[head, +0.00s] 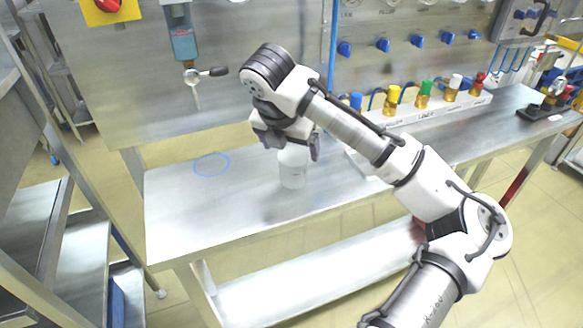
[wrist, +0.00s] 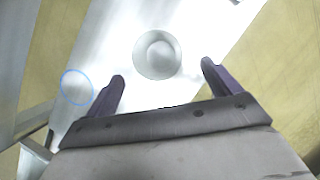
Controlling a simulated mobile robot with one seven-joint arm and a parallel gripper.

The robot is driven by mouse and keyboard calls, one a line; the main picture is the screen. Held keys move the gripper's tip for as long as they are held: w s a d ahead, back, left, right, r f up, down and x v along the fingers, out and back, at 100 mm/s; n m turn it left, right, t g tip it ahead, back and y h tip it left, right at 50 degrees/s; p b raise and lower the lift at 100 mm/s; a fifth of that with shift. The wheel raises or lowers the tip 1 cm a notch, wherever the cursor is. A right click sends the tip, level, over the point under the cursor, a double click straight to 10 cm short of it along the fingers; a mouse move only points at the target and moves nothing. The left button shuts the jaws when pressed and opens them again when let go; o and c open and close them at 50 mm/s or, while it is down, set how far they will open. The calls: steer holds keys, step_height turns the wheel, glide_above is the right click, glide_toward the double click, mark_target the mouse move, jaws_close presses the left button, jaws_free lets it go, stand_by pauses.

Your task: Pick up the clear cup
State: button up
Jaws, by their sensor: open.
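The clear cup (head: 293,168) stands upright on the metal bench (head: 240,218), left of the bench's middle. In the wrist view the cup (wrist: 157,54) shows from above as a round pale ring, ahead of the gap between my fingers. My gripper (head: 285,148) is just above and behind the cup in the head view, and its body partly covers the cup's top. In the wrist view my gripper (wrist: 162,72) is open, with its two dark fingers apart and nothing between them. I cannot tell whether a finger touches the cup.
A blue circle (head: 211,165) is drawn on the bench left of the cup. A white rack with coloured valves (head: 425,118) stands right, behind my arm. A metal panel with blue knobs (head: 417,40) rises behind.

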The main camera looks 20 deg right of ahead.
steer(key=p+x, duration=0.2)
steer(key=x, duration=0.7)
steer(key=shift+w+f, duration=0.15)
steer(key=shift+f, duration=0.05)
steer(key=c, duration=1)
